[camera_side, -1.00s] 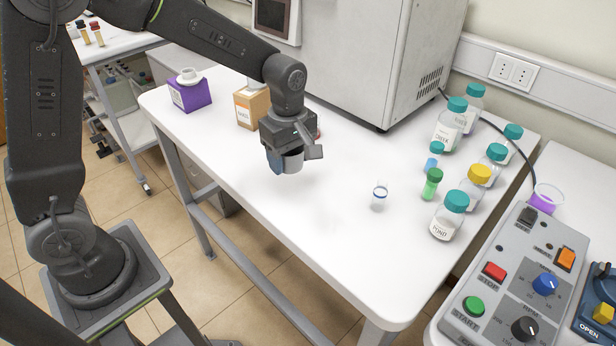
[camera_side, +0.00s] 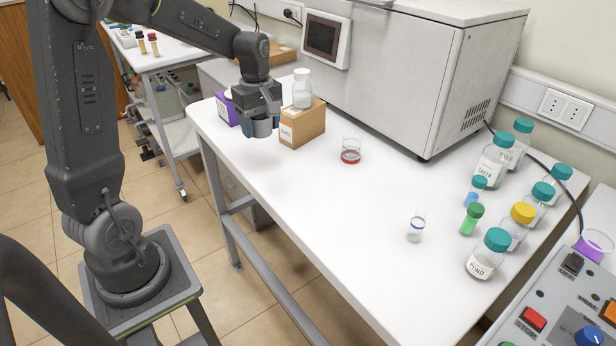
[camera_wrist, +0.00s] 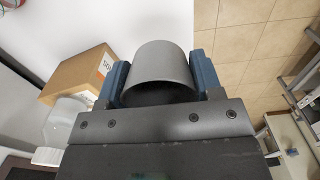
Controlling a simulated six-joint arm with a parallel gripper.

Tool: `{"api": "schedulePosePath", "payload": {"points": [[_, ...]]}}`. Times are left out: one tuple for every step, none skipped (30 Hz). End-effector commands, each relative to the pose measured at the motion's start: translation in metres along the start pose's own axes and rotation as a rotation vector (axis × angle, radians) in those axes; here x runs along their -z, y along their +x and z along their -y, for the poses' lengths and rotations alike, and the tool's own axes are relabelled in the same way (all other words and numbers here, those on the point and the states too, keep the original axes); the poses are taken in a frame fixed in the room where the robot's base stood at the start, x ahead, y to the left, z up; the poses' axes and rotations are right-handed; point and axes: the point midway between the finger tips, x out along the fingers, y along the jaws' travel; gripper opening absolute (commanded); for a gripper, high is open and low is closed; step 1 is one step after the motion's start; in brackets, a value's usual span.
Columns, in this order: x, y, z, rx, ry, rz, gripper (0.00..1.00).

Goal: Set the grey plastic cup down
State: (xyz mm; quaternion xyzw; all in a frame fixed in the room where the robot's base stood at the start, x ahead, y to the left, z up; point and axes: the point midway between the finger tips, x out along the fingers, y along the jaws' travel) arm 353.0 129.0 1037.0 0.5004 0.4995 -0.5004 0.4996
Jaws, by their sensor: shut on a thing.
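The grey plastic cup (camera_wrist: 160,68) shows in the wrist view between the two blue fingers of my gripper (camera_wrist: 161,82). The fingers are shut on its sides. In the side view my gripper (camera_side: 262,127) hangs over the left part of the white table (camera_side: 330,210), in front of a cardboard box and near a purple box. The cup (camera_side: 262,130) is mostly hidden there by the gripper. I cannot tell whether its bottom touches the table.
The purple box (camera_side: 226,108) is behind my gripper. A beaker with red liquid (camera_side: 351,151) and a small vial (camera_side: 416,228) stand to the right. Several capped bottles line the right side. The table's middle is clear.

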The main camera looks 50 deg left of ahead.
Motion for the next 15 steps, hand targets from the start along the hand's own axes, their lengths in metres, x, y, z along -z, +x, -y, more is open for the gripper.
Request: {"api": "schedulePosePath", "payload": {"points": [[-0.002,0.004,-0.002,0.002,0.001,0.001,0.37],[-0.005,0.006,-0.005,0.003,0.002,0.001,0.37],[-0.011,0.011,-0.009,0.004,0.003,0.002,0.37],[-0.017,0.014,-0.012,0.004,0.005,0.002,0.37],[-0.022,0.018,-0.016,0.004,0.005,0.002,0.37],[-0.029,0.024,-0.022,0.005,0.006,0.002,0.37],[-0.035,0.028,-0.026,0.004,0.006,0.002,0.37],[-0.040,0.032,-0.030,0.004,0.006,0.002,0.37],[-0.048,0.037,-0.035,0.004,0.006,0.001,0.37],[-0.053,0.041,-0.039,0.004,0.005,0.001,0.37],[-0.058,0.045,-0.043,0.003,0.006,0.001,0.37],[-0.064,0.050,-0.048,0.004,0.004,0.001,0.37],[-0.069,0.053,-0.051,0.003,0.004,0.001,0.37],[-0.073,0.056,-0.054,0.003,0.003,0.001,0.37],[-0.078,0.060,-0.058,0.002,0.003,0.000,0.37]]}}
